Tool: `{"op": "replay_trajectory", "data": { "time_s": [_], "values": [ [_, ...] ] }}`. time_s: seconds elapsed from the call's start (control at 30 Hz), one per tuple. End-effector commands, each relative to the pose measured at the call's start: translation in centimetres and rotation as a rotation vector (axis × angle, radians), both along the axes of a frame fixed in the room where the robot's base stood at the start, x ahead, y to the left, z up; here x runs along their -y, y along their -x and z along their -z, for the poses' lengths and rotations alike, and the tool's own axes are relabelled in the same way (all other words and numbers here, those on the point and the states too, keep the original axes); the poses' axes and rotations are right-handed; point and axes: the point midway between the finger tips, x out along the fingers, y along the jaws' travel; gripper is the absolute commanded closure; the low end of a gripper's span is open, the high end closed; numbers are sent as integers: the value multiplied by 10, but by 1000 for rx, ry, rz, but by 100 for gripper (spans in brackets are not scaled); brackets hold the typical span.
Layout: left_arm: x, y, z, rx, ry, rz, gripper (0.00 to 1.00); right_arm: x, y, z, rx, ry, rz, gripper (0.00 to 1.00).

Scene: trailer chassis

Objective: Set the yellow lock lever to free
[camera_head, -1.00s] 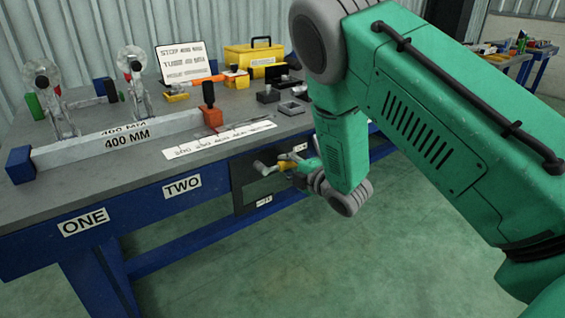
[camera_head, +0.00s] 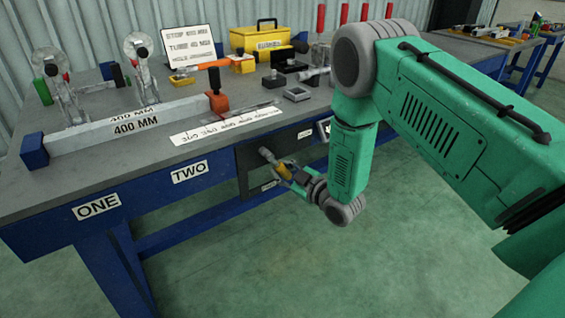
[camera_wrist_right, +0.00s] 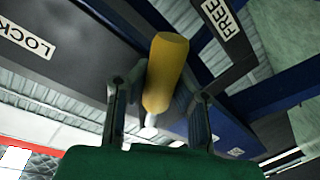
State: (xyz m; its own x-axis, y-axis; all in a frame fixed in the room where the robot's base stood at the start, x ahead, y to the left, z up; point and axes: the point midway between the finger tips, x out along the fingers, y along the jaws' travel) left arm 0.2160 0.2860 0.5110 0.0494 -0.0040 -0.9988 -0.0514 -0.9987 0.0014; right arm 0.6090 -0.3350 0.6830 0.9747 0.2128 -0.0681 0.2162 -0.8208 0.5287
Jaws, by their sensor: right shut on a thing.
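The yellow lock lever (camera_head: 284,171) is on the dark panel (camera_head: 246,168) at the bench's front. Its yellow handle slants down and right from the metal pivot (camera_head: 266,154). My right gripper (camera_head: 286,173) is shut on the handle. In the right wrist view the yellow handle (camera_wrist_right: 166,75) is between the two fingers of my right gripper (camera_wrist_right: 158,105). There the LOCK label (camera_wrist_right: 25,38) is at the upper left and the FREE label (camera_wrist_right: 220,18) at the upper right, with the handle between them. My left gripper is not in view.
The workbench (camera_head: 75,165) carries a long 400 MM bar (camera_head: 130,128), two toggle clamps, a sign (camera_head: 190,46) and a yellow toolbox (camera_head: 259,37). Open floor (camera_head: 400,260) lies in front. My right arm covers part of the bench's right end.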

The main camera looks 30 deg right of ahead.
Motion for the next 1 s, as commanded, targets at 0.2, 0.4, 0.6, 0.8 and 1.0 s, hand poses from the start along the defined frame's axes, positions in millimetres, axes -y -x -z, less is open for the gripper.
{"op": "replay_trajectory", "data": {
  "time_s": [0.2, 0.4, 0.6, 0.8, 1.0],
  "values": [
    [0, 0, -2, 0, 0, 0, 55, -3, 10, 20, -51, -171, 17, 100],
    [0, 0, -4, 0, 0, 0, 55, -12, 10, 23, -59, -290, 18, 100],
    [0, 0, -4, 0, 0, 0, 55, -18, 10, 24, -64, -361, 15, 100],
    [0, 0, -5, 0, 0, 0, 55, -21, 10, 25, -67, -389, 14, 100],
    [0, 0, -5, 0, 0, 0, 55, -22, 10, 25, -67, -392, 13, 100]
  ]
}}
